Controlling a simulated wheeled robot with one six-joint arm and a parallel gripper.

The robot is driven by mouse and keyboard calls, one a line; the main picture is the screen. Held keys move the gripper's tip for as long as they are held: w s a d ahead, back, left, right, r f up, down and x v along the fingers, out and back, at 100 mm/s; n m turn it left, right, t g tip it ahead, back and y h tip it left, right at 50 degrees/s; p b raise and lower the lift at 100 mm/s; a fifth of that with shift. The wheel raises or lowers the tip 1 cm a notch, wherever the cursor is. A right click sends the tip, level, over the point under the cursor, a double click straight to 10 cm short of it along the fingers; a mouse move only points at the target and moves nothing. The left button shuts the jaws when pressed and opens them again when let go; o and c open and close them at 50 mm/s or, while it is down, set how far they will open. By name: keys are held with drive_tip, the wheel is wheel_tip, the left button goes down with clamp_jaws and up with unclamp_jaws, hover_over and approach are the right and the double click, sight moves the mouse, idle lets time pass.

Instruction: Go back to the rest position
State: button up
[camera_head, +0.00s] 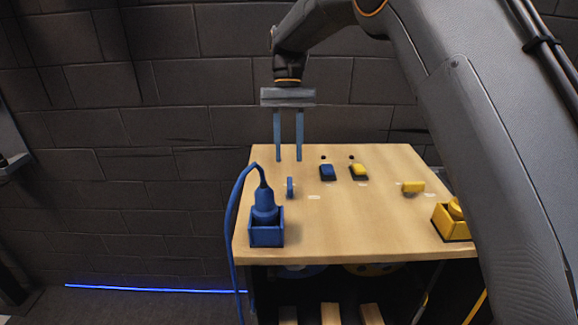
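My gripper (288,160) points straight down above the back left part of the wooden table (330,225). Its two blue fingers stand apart with a narrow gap, and nothing shows between them. A blue button (327,172) and a yellow button (359,172) sit side by side near the back of the table, to the right of the fingers. A small dark dot shows behind each button. My arm comes in from the right and hides the right side of the table.
A blue plug (264,208) with a cable stands in a blue box (267,235) at the front left. A small upright blue piece (290,187) is behind it. A yellow piece (413,187) and a yellow box (451,224) are at right. A dark block wall (180,120) stands behind.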

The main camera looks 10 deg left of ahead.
drive_tip(key=shift+w+r, duration=0.1)
drive_tip(key=shift+r, duration=0.2)
